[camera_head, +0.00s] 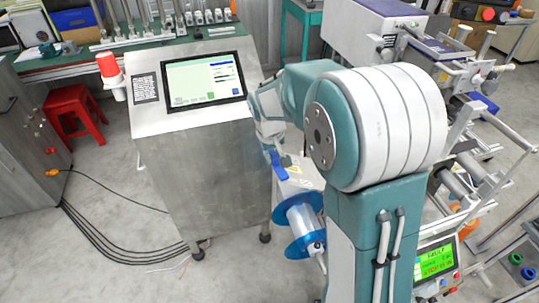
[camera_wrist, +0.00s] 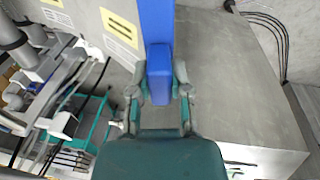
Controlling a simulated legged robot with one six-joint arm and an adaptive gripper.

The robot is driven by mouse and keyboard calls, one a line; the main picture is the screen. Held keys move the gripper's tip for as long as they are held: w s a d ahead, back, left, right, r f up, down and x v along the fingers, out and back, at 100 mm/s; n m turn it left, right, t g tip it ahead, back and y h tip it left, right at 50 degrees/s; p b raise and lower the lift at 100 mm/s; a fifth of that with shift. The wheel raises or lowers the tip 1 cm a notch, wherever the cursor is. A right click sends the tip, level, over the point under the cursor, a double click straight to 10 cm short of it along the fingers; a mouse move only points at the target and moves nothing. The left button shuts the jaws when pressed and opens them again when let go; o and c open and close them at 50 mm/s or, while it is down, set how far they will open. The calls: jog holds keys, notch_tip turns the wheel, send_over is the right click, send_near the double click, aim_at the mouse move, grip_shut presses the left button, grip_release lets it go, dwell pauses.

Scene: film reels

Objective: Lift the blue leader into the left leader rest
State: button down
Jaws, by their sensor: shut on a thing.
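The blue leader (camera_wrist: 157,25) shows in the wrist view as a long flat blue strip running from the top edge down to my gripper (camera_wrist: 158,84). My gripper is shut on its lower end, with one finger on each side. In the head view a small piece of the blue leader (camera_head: 277,164) shows below my gripper (camera_head: 270,135), whose fingertips are hard to make out there. A reel with blue flanges (camera_head: 301,226) hangs below it, partly behind my arm. I cannot pick out the left leader rest for certain.
A steel cabinet with a touchscreen (camera_head: 205,80) stands left of my gripper. A machine with rollers (camera_head: 465,150) stands at the right. Grey plates with yellow labels (camera_wrist: 118,27) are close beside the leader. A red stool (camera_head: 74,110) and floor cables lie left, with open floor around.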

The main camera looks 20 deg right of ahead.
jog(key=d+f, duration=0.3)
jog(key=d, duration=0.6)
jog(key=shift+w+d, duration=0.2)
jog(key=shift+d, duration=0.05)
dwell(1.5)
jog(key=shift+d+f, duration=0.1)
jog(key=d+f, duration=0.3)
jog(key=d, duration=0.6)
jog(key=shift+w+d, duration=0.15)
jog(key=shift+d, duration=0.05)
dwell(1.8)
jog(key=shift+f, duration=0.1)
